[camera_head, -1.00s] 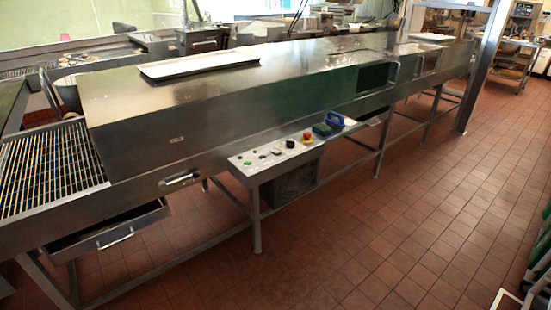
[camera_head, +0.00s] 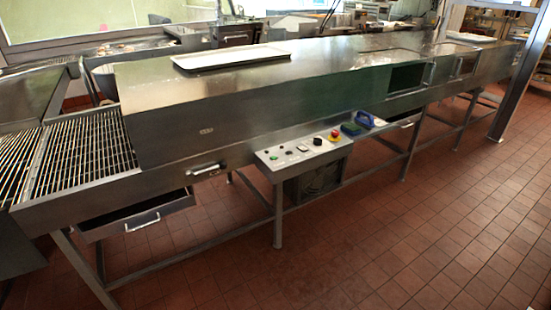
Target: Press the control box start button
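The control box (camera_head: 292,157) is a light panel on a metal stand at the front of the long steel machine, near the middle of the view. A green button (camera_head: 273,158) sits at its left end. Dark knobs and a black button (camera_head: 317,141) lie along the panel. A red button on yellow (camera_head: 334,136) is at its right end. The lettering is too small to read. Neither of my grippers is in view.
The steel machine (camera_head: 190,110) spans the view, with a wire grate (camera_head: 85,150) at left and an open drawer (camera_head: 135,216) below. A blue-handled item (camera_head: 364,119) sits right of the panel. The tiled floor (camera_head: 400,240) in front is clear.

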